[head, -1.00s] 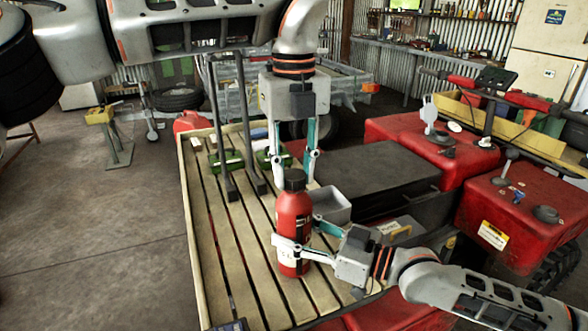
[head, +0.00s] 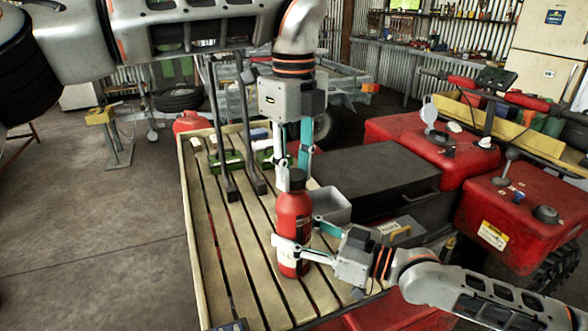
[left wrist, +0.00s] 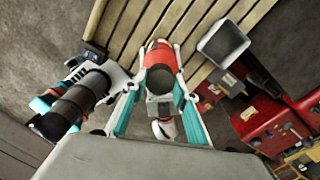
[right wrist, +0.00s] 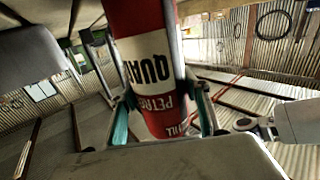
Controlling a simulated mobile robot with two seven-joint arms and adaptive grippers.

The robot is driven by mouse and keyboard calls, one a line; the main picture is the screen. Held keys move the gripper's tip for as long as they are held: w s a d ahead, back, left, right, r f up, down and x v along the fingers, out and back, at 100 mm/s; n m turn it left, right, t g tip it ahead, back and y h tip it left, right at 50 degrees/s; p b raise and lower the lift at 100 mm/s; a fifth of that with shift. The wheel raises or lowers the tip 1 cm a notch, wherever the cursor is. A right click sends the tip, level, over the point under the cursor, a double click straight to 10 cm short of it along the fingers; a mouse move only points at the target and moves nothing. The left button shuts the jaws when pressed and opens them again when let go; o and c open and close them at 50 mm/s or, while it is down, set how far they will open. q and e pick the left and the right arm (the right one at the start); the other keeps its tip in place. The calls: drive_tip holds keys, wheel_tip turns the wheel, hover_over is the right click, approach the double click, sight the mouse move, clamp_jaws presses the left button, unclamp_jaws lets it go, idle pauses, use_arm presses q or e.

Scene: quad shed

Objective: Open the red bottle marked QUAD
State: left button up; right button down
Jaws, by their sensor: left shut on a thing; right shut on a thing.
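The red bottle (head: 294,230) with a dark cap (head: 297,179) stands upright over the slatted wooden rack. My right gripper (head: 294,249) is shut around the lower body from the right. My left gripper (head: 296,178) points down from above, its fingers shut on the cap. The cap sits at the top of the bottle. In the left wrist view the dark cap (left wrist: 160,78) lies between the fingertips, with the red body beyond.
The slatted wooden rack (head: 213,249) is mostly bare to the left of the bottle. A grey open bin (head: 331,207) and a black box (head: 372,178) are close on the right. The red quad body (head: 415,150) is at right.

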sight(294, 174)
use_arm(q)
drive_tip(key=shift+r, duration=0.2)
drive_tip(key=shift+r, duration=0.75)
drive_tip(key=shift+r, duration=0.15)
drive_tip(key=shift+r, duration=2)
use_arm(e)
drive_tip(key=c, duration=1)
unclamp_jaws()
